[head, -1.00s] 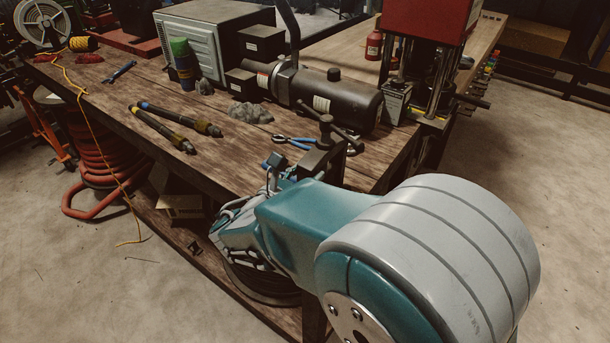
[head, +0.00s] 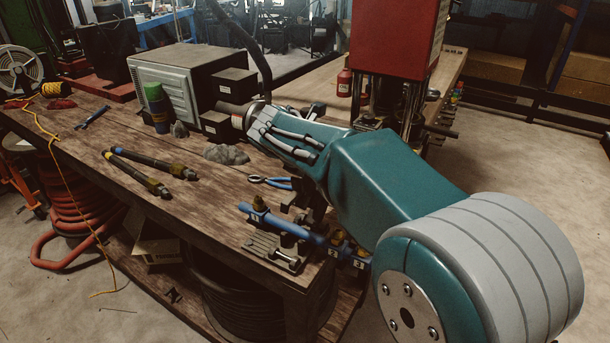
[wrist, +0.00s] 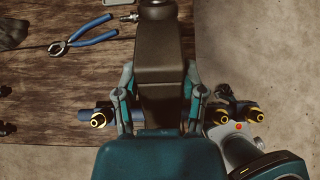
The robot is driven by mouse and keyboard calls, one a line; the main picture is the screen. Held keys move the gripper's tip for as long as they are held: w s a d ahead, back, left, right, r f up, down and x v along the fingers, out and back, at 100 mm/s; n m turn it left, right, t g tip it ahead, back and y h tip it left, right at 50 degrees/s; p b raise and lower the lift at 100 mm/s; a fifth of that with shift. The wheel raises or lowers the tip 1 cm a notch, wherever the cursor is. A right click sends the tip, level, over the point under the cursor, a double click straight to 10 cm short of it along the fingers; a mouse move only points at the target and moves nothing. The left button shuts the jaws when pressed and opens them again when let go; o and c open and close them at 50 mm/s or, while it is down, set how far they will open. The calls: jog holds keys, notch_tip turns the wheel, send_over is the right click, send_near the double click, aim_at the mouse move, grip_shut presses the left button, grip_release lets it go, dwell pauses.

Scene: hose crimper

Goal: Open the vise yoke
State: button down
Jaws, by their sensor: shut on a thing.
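The dark vise yoke (wrist: 160,58) runs up the middle of the wrist view, with its round end at the top edge. My gripper (wrist: 158,88) has one finger on each side of the yoke and is shut on it. In the head view my gripper (head: 285,138) reaches over the bench corner and hides most of the yoke. A dark knobbed handle end (head: 317,109) shows behind it. The grey vise base (head: 275,250) sits on the bench corner with a blue bar (head: 275,222) across it. Brass-coloured fittings (wrist: 98,120) show beside my fingers.
Blue-handled pliers (head: 272,181) lie on the bench behind the vise. Two dark hoses (head: 140,172) and a grey lump (head: 226,154) lie farther left. A red press (head: 397,40) stands at the back right. Open floor lies right of the bench.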

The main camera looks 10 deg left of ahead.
jog(key=shift+w+d+f+g+y, duration=0.1)
jog(key=shift+w+d+g+y, duration=0.15)
jog(key=shift+w+g, duration=0.4)
jog(key=shift+w+d+f+g+y, duration=0.15)
jog(key=shift+w+d+g, duration=0.2)
jog(key=shift+w, duration=0.6)
jog(key=shift+c, duration=1)
grip_release()
jog(key=shift+a, duration=0.1)
jog(key=v, duration=1.2)
jog(key=shift+a, duration=0.15)
